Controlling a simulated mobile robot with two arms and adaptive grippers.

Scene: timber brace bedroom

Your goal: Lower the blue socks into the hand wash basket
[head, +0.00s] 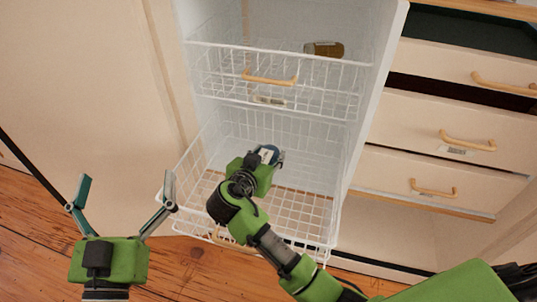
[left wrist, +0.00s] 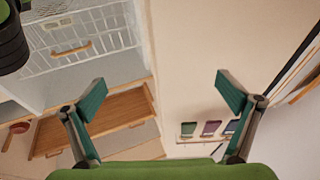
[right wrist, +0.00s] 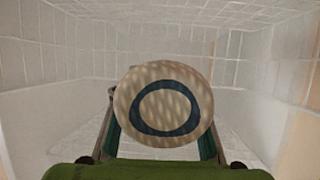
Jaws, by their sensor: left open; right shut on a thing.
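My right gripper (head: 267,160) is shut on the rolled blue socks (head: 270,153) inside the lower wire basket's space. In the right wrist view the socks (right wrist: 165,104) show a round beige end with a dark blue ring, between the fingers. White mesh surrounds them. I cannot tell whether they touch the basket floor. The lower white wire basket (head: 318,232) is pulled out; my right arm covers part of it. I cannot read which basket is the hand wash one. My left gripper (head: 125,190) is open and empty, left of the lower basket; it also shows in the left wrist view (left wrist: 160,95).
The upper wire basket (head: 210,68) has a wooden handle and holds a brown roll (head: 324,49). Drawers with wooden handles (head: 468,141) stand at the right. A cream panel (head: 75,80) is at the left. Wooden floor (head: 195,270) lies clear in front.

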